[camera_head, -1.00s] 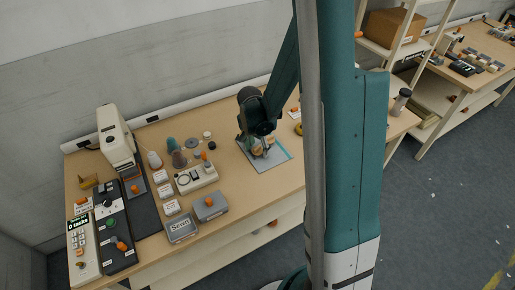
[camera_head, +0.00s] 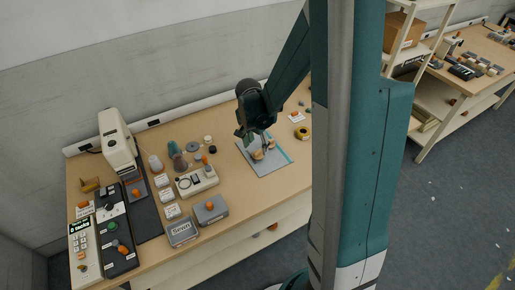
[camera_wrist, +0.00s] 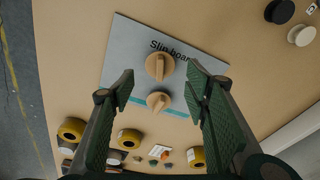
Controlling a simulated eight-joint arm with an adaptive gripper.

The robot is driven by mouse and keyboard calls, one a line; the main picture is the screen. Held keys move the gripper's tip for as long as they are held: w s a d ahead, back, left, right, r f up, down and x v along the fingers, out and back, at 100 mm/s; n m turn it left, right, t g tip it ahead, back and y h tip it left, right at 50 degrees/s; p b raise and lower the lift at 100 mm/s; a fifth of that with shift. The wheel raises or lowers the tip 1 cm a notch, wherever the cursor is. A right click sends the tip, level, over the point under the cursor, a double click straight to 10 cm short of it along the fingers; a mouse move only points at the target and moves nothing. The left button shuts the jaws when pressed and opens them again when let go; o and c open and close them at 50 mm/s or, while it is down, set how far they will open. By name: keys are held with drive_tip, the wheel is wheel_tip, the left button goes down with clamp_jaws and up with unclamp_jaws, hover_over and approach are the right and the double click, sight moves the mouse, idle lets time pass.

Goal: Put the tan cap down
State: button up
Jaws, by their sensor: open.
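Two tan caps, round with a raised ridge, sit on the grey slip board (camera_wrist: 128,45). The larger-looking tan cap (camera_wrist: 159,66) is near the printed words and the smaller-looking tan cap (camera_wrist: 158,101) is by the blue stripe. I cannot tell which one the task means. My gripper (camera_wrist: 158,80) is open and empty, its fingers on either side of the caps in the wrist view and apart from them. In the head view my gripper (camera_head: 258,142) is just above the slip board (camera_head: 268,168), partly hiding the caps.
A black cap (camera_wrist: 279,11) and a white cap (camera_wrist: 301,35) lie beside the board. Yellow tape rolls (camera_wrist: 71,129) lie on its other side. In the head view, a beige device (camera_head: 197,181) and grey boxes (camera_head: 211,209) stand left of the board. Bare table lies in front of it.

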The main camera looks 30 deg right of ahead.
sight(255, 154)
wheel_tip(255, 154, up, 7)
drive_tip(key=shift+s+a+f+p, duration=0.15)
drive_tip(key=shift+s+a+p, duration=0.05)
drive_tip(key=shift+a+p, duration=0.25)
idle(0.7)
drive_tip(key=s+a+r+n+t, duration=0.3)
drive_tip(key=s+a+r+n, duration=0.3)
drive_tip(key=s+r, duration=0.3)
drive_tip(key=s+a+r+n+t+y, duration=0.1)
drive_tip(key=s+a+r+n+t, duration=0.2)
drive_tip(key=s+a+r+n, duration=0.4)
drive_tip(key=shift+s+a+r+t, duration=0.3)
drive_tip(key=shift+s+a+r, duration=0.4)
drive_tip(key=shift+s+r, duration=1.15)
drive_tip(key=shift+s+f, duration=0.1)
drive_tip(key=shift+o, duration=0.5)
